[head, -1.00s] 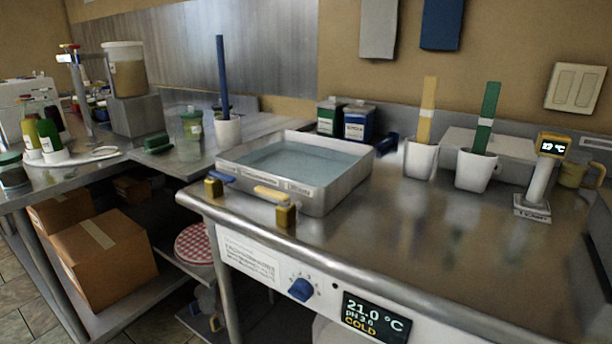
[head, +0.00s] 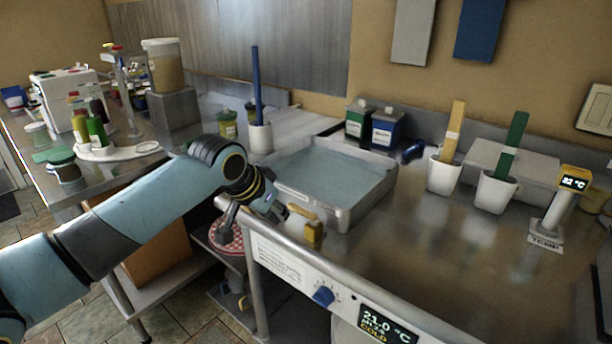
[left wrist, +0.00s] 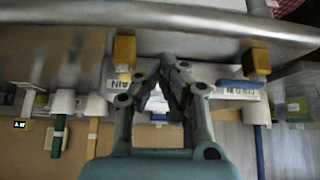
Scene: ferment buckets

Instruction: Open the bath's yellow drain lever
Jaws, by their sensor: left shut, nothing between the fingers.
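The yellow drain lever (head: 302,212) is on the front of the bath (head: 345,208), with its yellow valve block (head: 313,234) near the counter's front edge. My right gripper is out of view.
The bath holds bluish water. White cups (head: 445,174) with upright strips and a thermometer stand (head: 546,226) stand to its right. The counter's rounded front edge (head: 335,274) runs below the levers. The counter's right part is largely clear.

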